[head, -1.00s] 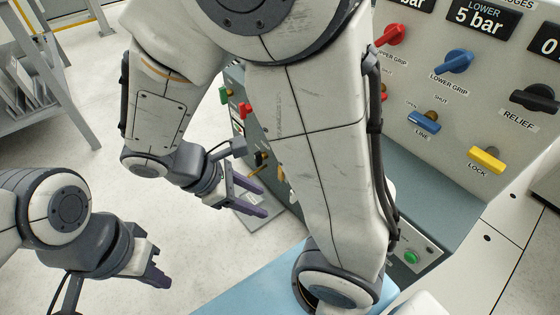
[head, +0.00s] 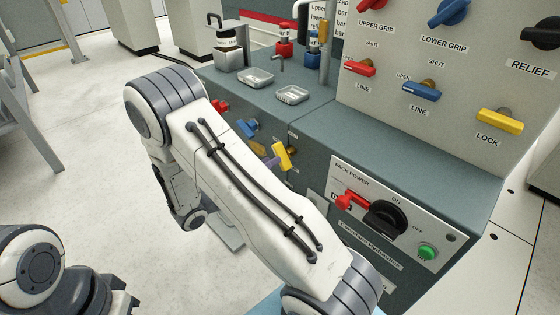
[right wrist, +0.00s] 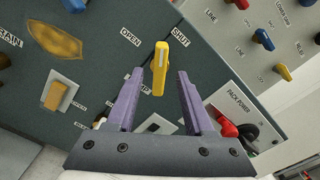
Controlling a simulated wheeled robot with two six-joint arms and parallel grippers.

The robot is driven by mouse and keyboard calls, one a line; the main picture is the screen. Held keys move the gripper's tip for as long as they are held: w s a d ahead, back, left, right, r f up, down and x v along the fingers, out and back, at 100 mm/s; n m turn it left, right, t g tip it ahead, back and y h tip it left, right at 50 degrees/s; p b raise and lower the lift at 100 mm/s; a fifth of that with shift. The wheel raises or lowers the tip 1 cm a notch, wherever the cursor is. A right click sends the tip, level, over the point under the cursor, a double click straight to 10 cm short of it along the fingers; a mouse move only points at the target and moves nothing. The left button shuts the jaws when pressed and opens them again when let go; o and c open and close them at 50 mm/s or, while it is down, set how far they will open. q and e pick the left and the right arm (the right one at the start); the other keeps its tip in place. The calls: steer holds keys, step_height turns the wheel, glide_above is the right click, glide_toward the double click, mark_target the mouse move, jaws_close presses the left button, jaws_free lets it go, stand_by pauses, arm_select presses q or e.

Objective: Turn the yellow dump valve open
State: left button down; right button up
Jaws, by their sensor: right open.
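The yellow dump valve handle (head: 283,156) is on the front face of the grey-green cabinet, beside my right arm. In the right wrist view the yellow handle (right wrist: 159,68) stands close to upright in the picture, near the OPEN and SHUT labels. My right gripper (right wrist: 160,76) is open, with one purple finger on each side of the handle's near end. I cannot tell whether either finger touches it. In the head view my right arm hides most of this gripper. My left gripper (head: 124,302) is at the lower left, mostly cut off.
Red (head: 221,106) and blue (head: 248,128) handles sit left of the dump valve. The pack power panel (head: 400,215) is right of it. A yellow LOCK handle (head: 499,121) is on the upper panel. Two small trays (head: 293,95) lie on the cabinet top.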

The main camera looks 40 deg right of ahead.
mark_target(282, 157)
steer(key=d, duration=0.2)
steer(key=d+b, duration=0.1)
steer(key=d, duration=0.1)
steer(key=shift+w+d+f, duration=0.1)
steer(key=shift+w+f, duration=0.05)
steer(key=shift+d+b, duration=0.35)
steer(key=shift+d, duration=0.2)
jaws_close()
